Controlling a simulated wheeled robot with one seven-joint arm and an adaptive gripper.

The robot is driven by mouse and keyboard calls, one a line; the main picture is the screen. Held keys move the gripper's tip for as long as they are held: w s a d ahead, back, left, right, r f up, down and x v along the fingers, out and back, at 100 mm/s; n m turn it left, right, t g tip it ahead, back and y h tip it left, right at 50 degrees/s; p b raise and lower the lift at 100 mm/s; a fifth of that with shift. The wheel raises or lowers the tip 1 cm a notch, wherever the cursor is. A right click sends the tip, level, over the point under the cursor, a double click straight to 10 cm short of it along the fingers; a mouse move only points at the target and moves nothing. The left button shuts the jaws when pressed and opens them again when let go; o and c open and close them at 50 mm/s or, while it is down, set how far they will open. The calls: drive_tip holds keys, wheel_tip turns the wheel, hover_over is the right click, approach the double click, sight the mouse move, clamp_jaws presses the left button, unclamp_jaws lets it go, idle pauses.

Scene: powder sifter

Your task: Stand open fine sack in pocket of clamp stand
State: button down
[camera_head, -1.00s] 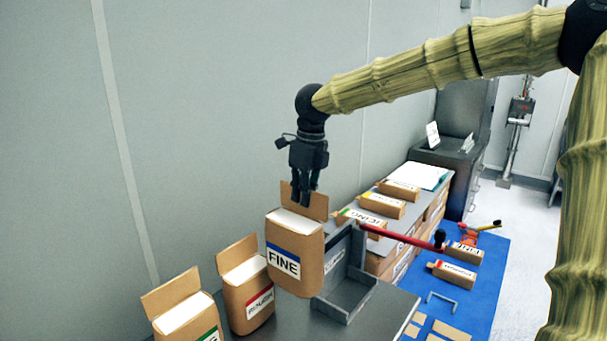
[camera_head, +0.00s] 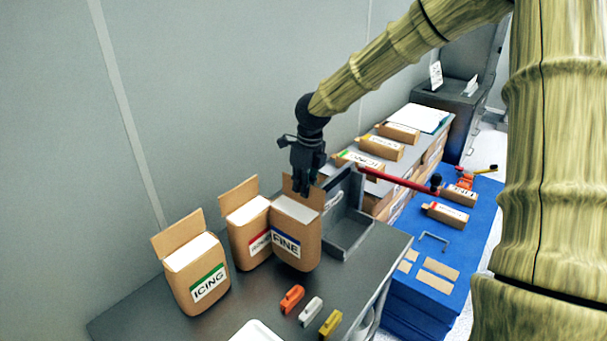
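The open fine sack (camera_head: 296,239) is a brown paper bag with a blue-banded FINE label, a raised back flap and a white filling at its top. My gripper (camera_head: 303,190) is at the sack's top, its fingers pointing down around the raised back flap. The fingers look closed on the flap, and the sack hangs tilted slightly. Whether its base touches the table is hard to tell. The grey clamp stand (camera_head: 348,232), with an upright back and a low tray-like pocket, is just right of the sack. The pocket's visible floor is empty.
The rough sack (camera_head: 246,225) is close on the left, partly overlapped by the fine sack. The icing sack (camera_head: 195,271) is further left. Orange (camera_head: 291,298), white and yellow clips lie in front on the grey table (camera_head: 250,300). A red-handled tool (camera_head: 400,180) extends right behind the stand.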

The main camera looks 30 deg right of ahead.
sight(302, 201)
drive_tip(key=shift+f+p, duration=0.45)
drive_tip(key=shift+f, duration=1.4)
drive_tip(key=c, duration=1.6)
unclamp_jaws()
drive_tip(key=shift+s+f, duration=0.1)
drive_tip(key=shift+c, duration=0.2)
